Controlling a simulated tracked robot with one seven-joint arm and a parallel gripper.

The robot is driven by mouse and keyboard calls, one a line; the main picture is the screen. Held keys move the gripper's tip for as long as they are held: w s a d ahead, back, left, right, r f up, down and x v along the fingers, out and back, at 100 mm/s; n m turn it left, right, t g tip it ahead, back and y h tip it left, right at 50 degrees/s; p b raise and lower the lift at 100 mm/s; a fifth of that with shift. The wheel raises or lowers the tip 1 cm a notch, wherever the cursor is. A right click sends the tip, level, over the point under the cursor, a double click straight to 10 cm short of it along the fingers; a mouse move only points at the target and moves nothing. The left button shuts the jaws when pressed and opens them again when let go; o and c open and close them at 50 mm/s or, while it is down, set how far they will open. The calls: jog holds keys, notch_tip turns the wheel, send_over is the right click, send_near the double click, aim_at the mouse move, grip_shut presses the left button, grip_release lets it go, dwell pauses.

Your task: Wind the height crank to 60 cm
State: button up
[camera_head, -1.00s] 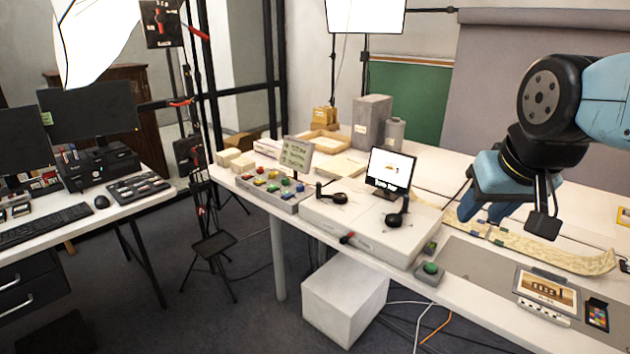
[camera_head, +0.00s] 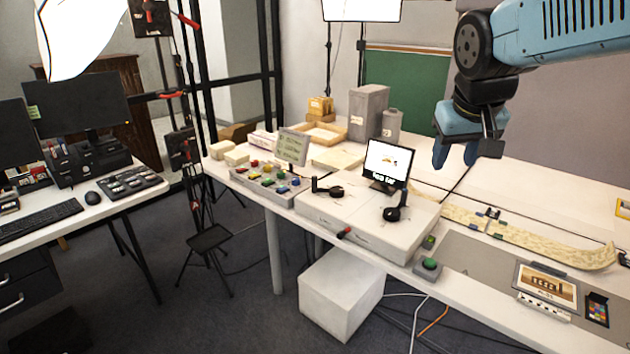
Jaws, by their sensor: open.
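Two black cranks sit on top of a low white box (camera_head: 375,238) on the long table. The left crank (camera_head: 334,191) has its knob standing to the left of its hub. The right crank (camera_head: 396,209) has its knob rising at the upper right. I cannot tell which one is the height crank. A small screen (camera_head: 386,162) stands behind them; its figures are too small to read. My gripper (camera_head: 455,156) is open and empty, pointing down, in the air to the right of the screen, apart from both cranks.
A red-tipped lever (camera_head: 344,233) sticks out of the box's front. A button panel (camera_head: 268,183) with a sign (camera_head: 292,147) stands to the left. A green button (camera_head: 429,264) lies at the front right, near a patterned strip (camera_head: 530,239). Grey boxes (camera_head: 368,112) stand behind.

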jog(key=w+a+n, duration=0.1)
jog(key=w+a, duration=0.3)
jog(key=w, duration=0.8)
jog(key=n+g+y, duration=0.1)
jog(key=n+y, duration=0.1)
jog(key=y, duration=0.1)
send_over(315, 177)
jog(key=s+d, duration=0.2)
jog(key=s, duration=0.2)
notch_tip(315, 177, down, 22)
jog(key=x, duration=1.4)
jog(key=shift+a, duration=0.15)
jog(key=shift+r, duration=0.1)
grip_shut()
jog(key=shift+w, duration=0.1)
